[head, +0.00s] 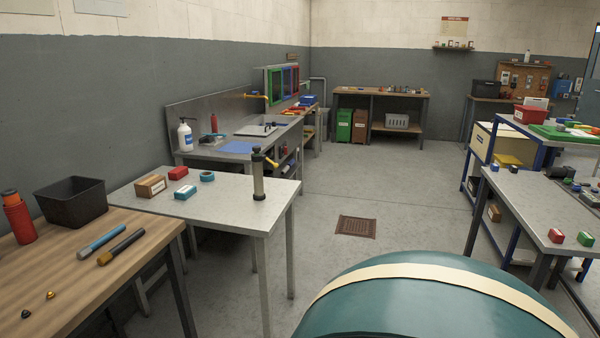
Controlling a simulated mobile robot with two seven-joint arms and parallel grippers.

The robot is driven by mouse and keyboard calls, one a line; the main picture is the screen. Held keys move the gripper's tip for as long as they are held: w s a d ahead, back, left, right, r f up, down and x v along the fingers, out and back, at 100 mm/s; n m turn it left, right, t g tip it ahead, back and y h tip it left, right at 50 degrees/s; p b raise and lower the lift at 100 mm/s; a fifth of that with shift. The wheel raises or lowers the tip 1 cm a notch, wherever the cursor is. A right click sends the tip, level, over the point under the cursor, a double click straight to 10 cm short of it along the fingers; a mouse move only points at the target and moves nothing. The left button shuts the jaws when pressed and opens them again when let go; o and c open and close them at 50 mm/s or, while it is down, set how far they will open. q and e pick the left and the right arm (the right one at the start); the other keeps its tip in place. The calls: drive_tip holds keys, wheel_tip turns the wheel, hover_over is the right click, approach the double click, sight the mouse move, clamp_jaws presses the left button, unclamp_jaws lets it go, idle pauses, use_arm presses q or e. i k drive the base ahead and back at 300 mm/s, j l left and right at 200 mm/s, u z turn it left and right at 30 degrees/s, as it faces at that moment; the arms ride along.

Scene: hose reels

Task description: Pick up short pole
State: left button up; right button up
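No object is clearly identifiable as the short pole. On the wooden bench (50,300) at the lower left lie two short rods: a blue one (101,242) with a pale grey section, and a dark one (121,247) with a yellowish band. They lie side by side at a slant, a small gap apart. An upright grey cylinder (258,186) with a black top and base and a yellow side lever stands near the right end of the light grey table (222,208). Neither of my grippers is in view.
A black bin (72,201) and a red bottle (19,217) stand behind the rods. Small boxes and a blue tape roll (207,176) sit on the grey table. A floor drain (356,227) lies in open floor. A right-hand table (535,200) holds red and green blocks.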

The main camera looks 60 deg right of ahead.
sight(259, 194)
drive_tip(key=z, duration=1.8)
drive_tip(key=i+l+u, duration=0.45)
drive_tip(key=i+l, duration=1.75)
drive_tip(key=l, duration=0.15)
